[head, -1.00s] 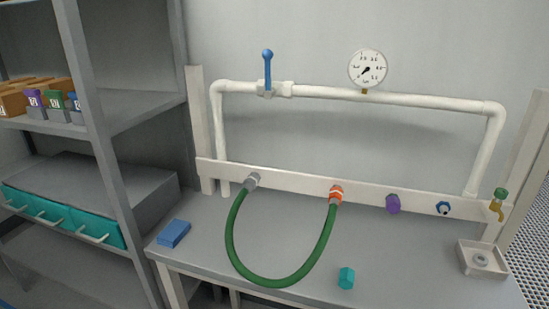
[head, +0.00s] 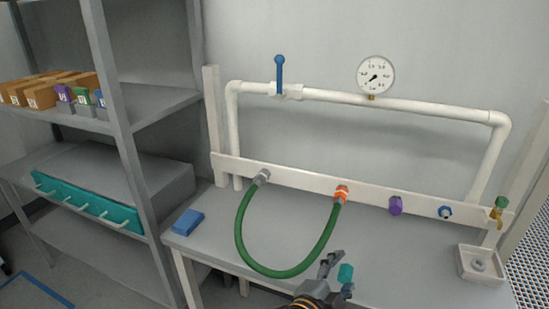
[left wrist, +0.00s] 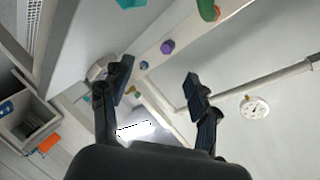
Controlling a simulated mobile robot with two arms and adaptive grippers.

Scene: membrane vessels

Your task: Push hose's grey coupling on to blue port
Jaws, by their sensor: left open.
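The green hose (head: 243,238) hangs in a U over the bench. Its grey coupling (head: 263,177) sits at the left end of the white rail, and its orange coupling (head: 341,194) sits on the rail further right. The blue port (head: 445,212) is bare near the rail's right end; it also shows small in the left wrist view (left wrist: 144,65). My left gripper (head: 341,274) is over the bench's front, below the orange coupling and beside a teal block (head: 346,272). In the left wrist view its fingers (left wrist: 160,90) are apart and empty. My right gripper is not seen.
A purple fitting (head: 396,205) is on the rail between the orange coupling and the blue port. A brass tap (head: 498,212) stands above a square tray (head: 480,264) at right. A blue block (head: 188,222) lies at the bench's left. Shelves (head: 120,120) stand at left.

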